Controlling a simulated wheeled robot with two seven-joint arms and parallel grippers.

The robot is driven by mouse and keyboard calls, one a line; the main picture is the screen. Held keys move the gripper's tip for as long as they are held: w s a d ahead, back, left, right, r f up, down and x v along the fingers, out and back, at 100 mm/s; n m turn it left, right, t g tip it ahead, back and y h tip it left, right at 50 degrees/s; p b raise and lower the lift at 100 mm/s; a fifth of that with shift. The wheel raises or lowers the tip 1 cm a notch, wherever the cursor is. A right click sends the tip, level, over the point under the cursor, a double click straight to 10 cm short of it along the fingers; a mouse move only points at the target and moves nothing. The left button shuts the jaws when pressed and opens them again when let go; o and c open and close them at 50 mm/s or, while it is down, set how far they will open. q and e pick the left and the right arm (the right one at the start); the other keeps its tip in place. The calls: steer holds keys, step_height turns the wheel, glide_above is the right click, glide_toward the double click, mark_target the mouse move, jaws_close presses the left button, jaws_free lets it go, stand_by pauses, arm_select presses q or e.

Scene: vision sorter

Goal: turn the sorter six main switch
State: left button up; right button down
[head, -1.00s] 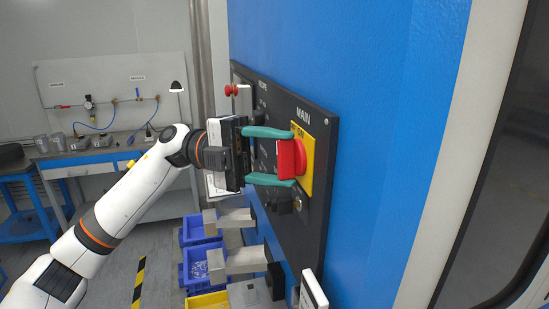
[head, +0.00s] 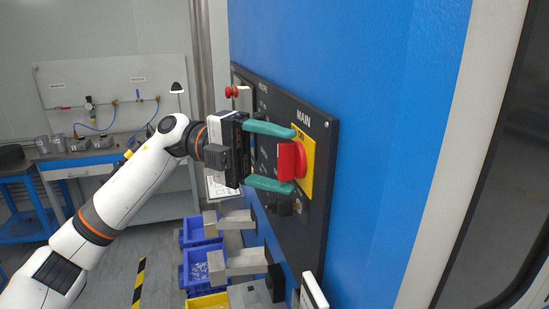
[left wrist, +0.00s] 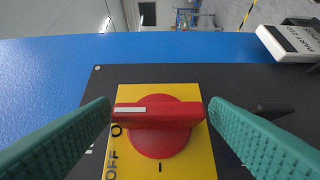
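The red main switch handle (head: 291,160) sits on a yellow plate (head: 308,165) under the word MAIN on a black panel. It stands upright in the head view. In the left wrist view the handle (left wrist: 158,115) lies crosswise, its white-marked end at the left near OFF lettering; a bar mark shows on the plate below the knob. My left gripper (head: 293,158) has its teal fingers spread above and below the handle. In the left wrist view a slim gap seems to show at each end of the handle. My right gripper is not in view.
The black panel (head: 318,215) on the blue cabinet (head: 380,130) also carries a red button (head: 231,91). Metal chutes and blue bins (head: 196,265) stand below my left arm. A bench (head: 85,165) is at the back left.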

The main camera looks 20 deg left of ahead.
arm_select(q)
steer(key=shift+o, duration=0.3)
steer(key=w+a+b, duration=0.2)
steer(key=a+b, duration=0.2)
steer(key=a, duration=0.7)
steer(key=shift+w+a, duration=0.15)
steer(key=shift+a, duration=0.25)
steer(key=shift+r, duration=0.15)
